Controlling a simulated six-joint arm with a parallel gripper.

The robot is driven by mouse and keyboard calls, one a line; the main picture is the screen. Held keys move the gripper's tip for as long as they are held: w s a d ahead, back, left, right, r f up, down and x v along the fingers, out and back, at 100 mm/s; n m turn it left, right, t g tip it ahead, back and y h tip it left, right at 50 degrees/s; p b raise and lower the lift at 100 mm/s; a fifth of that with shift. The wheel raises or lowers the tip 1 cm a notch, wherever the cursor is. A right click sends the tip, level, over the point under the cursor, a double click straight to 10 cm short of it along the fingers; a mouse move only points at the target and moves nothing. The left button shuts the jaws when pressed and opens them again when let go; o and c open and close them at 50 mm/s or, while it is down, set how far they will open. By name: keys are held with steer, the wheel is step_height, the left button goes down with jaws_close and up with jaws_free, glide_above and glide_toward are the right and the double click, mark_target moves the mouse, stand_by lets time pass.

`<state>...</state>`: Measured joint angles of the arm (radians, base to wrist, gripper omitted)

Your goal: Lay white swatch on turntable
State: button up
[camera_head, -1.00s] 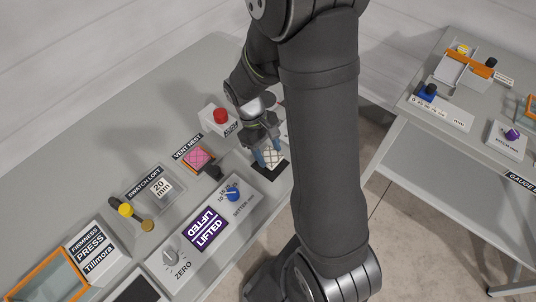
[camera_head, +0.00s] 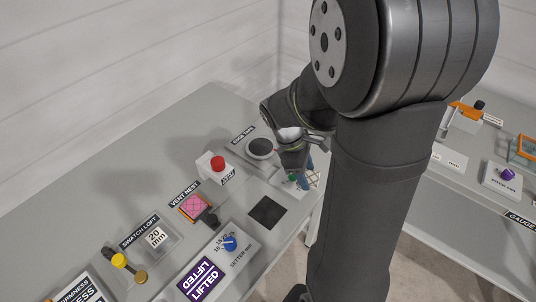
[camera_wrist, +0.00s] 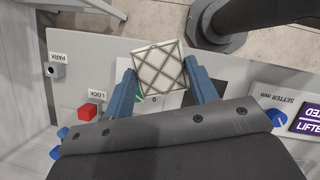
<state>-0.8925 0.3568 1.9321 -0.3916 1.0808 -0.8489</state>
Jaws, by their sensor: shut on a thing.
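The white swatch (camera_head: 315,178), with a dark crosshatch pattern, is held in my gripper (camera_head: 303,178) near the bench's right edge. In the wrist view the swatch (camera_wrist: 158,62) sits between the two blue fingers, slightly tilted, above the bench top. The disc is not clearly seen in the wrist view.
A bare black square pad (camera_head: 268,212) lies in front of my gripper. A red button box (camera_head: 216,167) stands left of it, and the vent nest holds a pink swatch (camera_head: 195,207). A blue setter knob (camera_head: 229,243) is nearer. A second bench stands at the right, across a gap.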

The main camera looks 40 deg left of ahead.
steer(key=w+a+r+n+t+y, duration=0.2)
steer(key=w+a+n+t+y, duration=0.15)
steer(key=w+a+n, duration=0.9)
glide_above(262, 145)
steer(key=s, duration=0.2)
steer(key=shift+n+g+y, duration=0.35)
steer(key=shift+n+g, duration=0.1)
steer(key=f, duration=0.7)
steer(key=shift+w, duration=0.25)
steer(key=shift+f, duration=2)
steer(key=o, duration=0.6)
steer(key=shift+f, duration=0.15)
steer(key=shift+c, duration=0.2)
steer(key=o, duration=0.4)
